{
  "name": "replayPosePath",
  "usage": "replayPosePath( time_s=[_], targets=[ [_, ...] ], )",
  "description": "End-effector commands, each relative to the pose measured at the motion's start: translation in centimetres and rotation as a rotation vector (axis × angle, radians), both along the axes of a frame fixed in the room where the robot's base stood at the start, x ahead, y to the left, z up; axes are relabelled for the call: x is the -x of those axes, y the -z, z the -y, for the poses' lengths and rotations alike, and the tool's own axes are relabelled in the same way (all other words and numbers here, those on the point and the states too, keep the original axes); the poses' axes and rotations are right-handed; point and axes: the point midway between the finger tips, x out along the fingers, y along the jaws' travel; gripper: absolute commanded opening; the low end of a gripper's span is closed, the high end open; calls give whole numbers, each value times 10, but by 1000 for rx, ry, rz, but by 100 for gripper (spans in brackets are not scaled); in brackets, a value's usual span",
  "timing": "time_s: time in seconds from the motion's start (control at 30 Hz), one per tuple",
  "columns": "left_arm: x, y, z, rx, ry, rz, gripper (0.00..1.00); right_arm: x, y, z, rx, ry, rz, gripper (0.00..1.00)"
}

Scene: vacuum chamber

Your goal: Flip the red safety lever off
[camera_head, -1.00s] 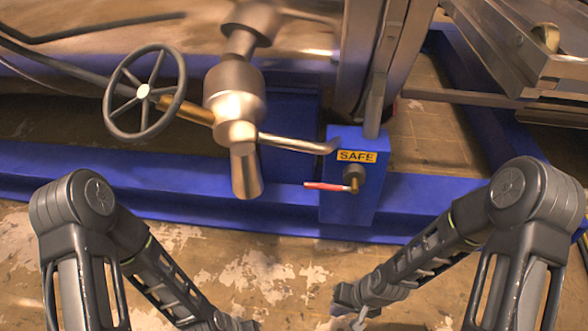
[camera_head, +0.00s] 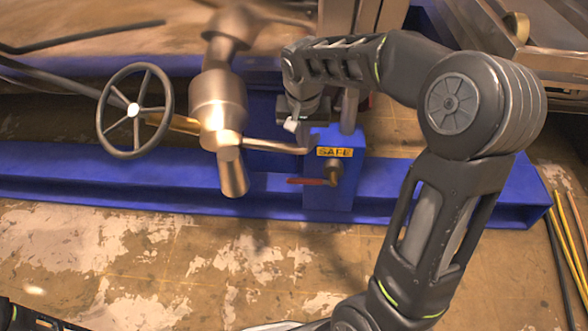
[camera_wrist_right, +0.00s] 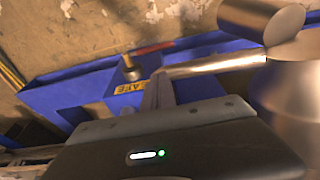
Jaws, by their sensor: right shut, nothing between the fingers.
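The red lever (camera_head: 308,181) points left from a brass valve stem (camera_head: 333,172) on the front of a blue box (camera_head: 330,197). A yellow SAFE label (camera_head: 334,152) is just above it. In the right wrist view the red lever (camera_wrist_right: 153,48) and its brass stem (camera_wrist_right: 131,70) show beyond the fingers. My right gripper (camera_head: 291,125) is shut and empty, above and left of the label, apart from the lever. Its fingers (camera_wrist_right: 158,92) also show in the wrist view. My left gripper is out of view; only a bit of dark arm shows at the bottom left.
A metal pipe valve (camera_head: 219,115) with a handwheel (camera_head: 135,110) stands left of the box. Its thin metal arm (camera_head: 273,146) reaches toward the box, close to my right gripper. A blue beam (camera_head: 130,185) runs along the floor. The worn floor in front is clear.

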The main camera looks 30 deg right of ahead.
Motion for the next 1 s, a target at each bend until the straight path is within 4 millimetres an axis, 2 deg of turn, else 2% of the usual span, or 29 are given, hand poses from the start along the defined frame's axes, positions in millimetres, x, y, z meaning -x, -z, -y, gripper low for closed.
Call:
replayPosePath(
  time_s=[0.17,0.37,0.8,1.0],
  targets=[
    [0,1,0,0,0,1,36,0,3,0,-1,-2,0,0],
    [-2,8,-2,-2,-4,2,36,-3,21,2,-1,-2,-3,0],
    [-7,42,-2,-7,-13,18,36,-16,104,11,-1,-3,-3,0],
    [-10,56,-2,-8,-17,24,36,-12,131,8,-2,-3,-1,0]
  ],
)
